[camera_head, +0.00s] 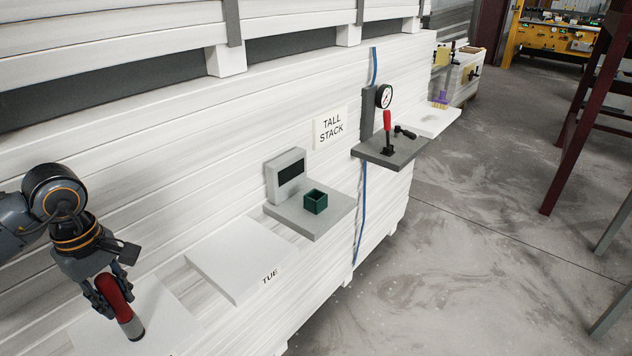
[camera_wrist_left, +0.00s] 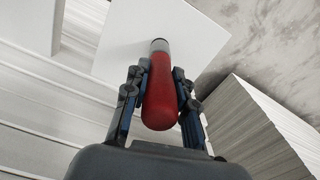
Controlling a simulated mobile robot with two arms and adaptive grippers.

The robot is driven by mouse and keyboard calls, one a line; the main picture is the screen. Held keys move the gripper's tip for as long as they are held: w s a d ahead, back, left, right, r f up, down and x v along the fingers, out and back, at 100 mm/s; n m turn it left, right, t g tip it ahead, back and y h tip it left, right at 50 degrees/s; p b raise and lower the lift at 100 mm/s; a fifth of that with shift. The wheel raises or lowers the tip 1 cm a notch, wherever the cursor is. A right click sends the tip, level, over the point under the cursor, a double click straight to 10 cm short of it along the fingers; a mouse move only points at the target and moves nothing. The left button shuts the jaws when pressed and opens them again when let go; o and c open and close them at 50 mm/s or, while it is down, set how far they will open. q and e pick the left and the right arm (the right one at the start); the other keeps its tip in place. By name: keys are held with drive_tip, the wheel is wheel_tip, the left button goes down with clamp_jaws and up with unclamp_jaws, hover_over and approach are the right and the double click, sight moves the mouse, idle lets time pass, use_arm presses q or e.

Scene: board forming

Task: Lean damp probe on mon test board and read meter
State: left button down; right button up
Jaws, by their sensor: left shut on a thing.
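My left gripper (camera_head: 116,298) is shut on the damp probe (camera_head: 112,287), which has a red rounded handle and a grey metal end. The probe is tilted, grey end down, over the leftmost white board (camera_head: 165,310); I cannot tell whether it touches. In the left wrist view, the probe (camera_wrist_left: 160,95) sits between the fingers, with its grey end over the white board (camera_wrist_left: 195,35) and a shadow beside it. The meter (camera_head: 287,175) is a grey box with a dark display; no reading is legible. The leftmost board's label is not readable. My right gripper is not in view.
A white board marked TUE (camera_head: 240,262) lies to the right. Beyond it are a grey shelf (camera_head: 335,218) with a green square cup (camera_head: 315,202), then a dark shelf (camera_head: 385,153) with a red-handled lever and a dial gauge (camera_head: 384,96). The white stack wall runs behind.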

sight(102, 277)
use_arm(q)
drive_tip(key=shift+f, duration=0.15)
drive_tip(key=shift+r+p, duration=0.45)
drive_tip(key=shift+r, duration=0.3)
drive_tip(key=shift+r+p, duration=1.75)
drive_tip(key=shift+r, duration=1.1)
drive_tip(key=shift+r+p, duration=1.75)
drive_tip(key=shift+r, duration=0.75)
